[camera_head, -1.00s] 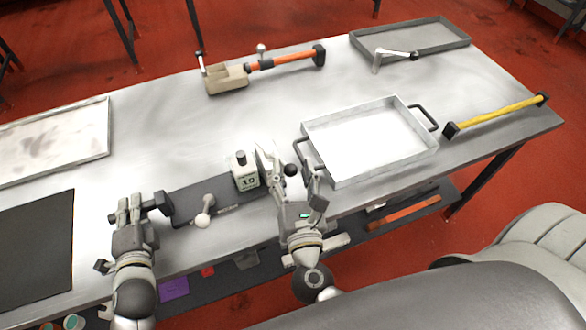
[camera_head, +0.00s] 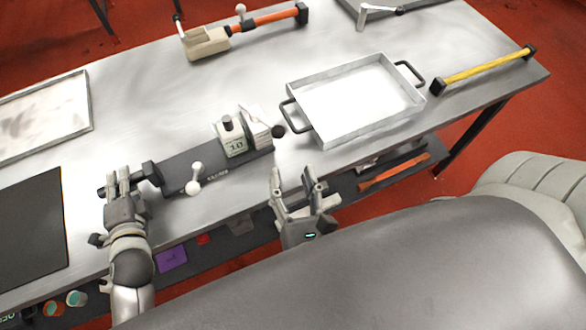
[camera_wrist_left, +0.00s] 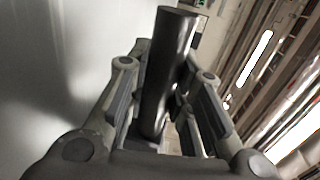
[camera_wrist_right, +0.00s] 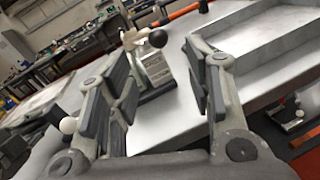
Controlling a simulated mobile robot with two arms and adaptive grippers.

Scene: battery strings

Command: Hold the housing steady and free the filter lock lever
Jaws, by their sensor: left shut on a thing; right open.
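The housing is a long dark grey base (camera_head: 212,168) with a pale block marked "10" (camera_head: 232,140) at its right end. A lever with a black ball knob (camera_head: 278,131) sticks out right of the block, and the knob shows in the right wrist view (camera_wrist_right: 157,38). A white-knobbed lever (camera_head: 195,180) stands at the base's front edge. My left gripper (camera_head: 122,178) is shut on the black handle at the housing's left end; this dark bar (camera_wrist_left: 168,75) lies between its fingers. My right gripper (camera_head: 294,173) is open and empty, in front of the black knob and apart from it.
A pale tray with black handles (camera_head: 295,82) stands right of the housing. A yellow bar (camera_head: 487,70) lies further right. An orange-handled tool (camera_head: 275,17) lies at the back. A black mat (camera_head: 30,235) covers the left front. Bare table separates the housing from the tray.

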